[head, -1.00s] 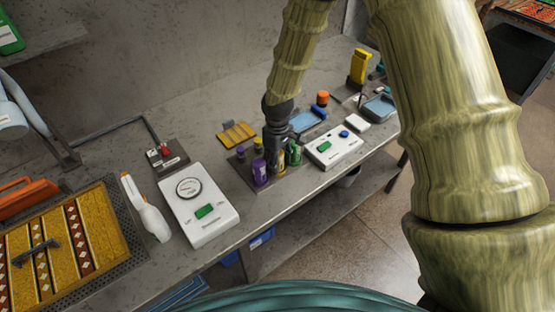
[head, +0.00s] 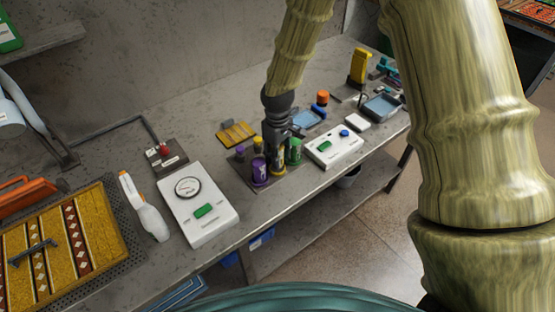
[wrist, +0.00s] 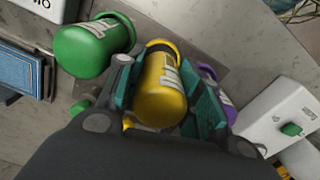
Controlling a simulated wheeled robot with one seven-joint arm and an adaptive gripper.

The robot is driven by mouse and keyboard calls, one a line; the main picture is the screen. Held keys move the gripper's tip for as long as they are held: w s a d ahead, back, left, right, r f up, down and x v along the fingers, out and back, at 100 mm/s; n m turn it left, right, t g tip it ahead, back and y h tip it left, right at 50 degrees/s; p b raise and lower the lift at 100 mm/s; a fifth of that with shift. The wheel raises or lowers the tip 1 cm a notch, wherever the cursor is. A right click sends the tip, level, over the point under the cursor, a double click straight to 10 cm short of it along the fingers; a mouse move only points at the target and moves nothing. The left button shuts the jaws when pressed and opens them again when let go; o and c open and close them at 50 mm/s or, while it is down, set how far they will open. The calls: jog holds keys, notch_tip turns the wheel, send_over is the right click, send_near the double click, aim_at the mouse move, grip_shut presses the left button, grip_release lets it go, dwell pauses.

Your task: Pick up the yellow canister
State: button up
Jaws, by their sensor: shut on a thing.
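The yellow canister (wrist: 160,92) is between the teal finger pads of my gripper (wrist: 160,98) in the wrist view, and the gripper is shut on it. In the head view my gripper (head: 277,150) points down over the yellow canister (head: 278,165), hiding much of it. I cannot tell whether the canister is off its dark mat. A green canister (wrist: 90,47) stands close on one side and a purple canister (wrist: 222,95) on the other. In the head view the purple canister (head: 259,171) is left of the gripper and the green canister (head: 293,151) is right.
A white box with a dial and green button (head: 200,205) lies to the left. A white control box with green and blue buttons (head: 334,147) lies to the right. Blue trays (head: 381,107) are farther right. The front table edge is close to the canisters.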

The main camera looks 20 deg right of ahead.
jog(key=shift+s+r+b, duration=0.3)
jog(key=shift+r+b, duration=0.15)
jog(key=shift+r, duration=0.2)
jog(key=s+a+r+b, duration=0.1)
jog(key=s+b, duration=0.3)
jog(key=s, duration=1.1)
jog(key=shift+s+a+r, duration=0.2)
jog(key=shift+a+r, duration=0.15)
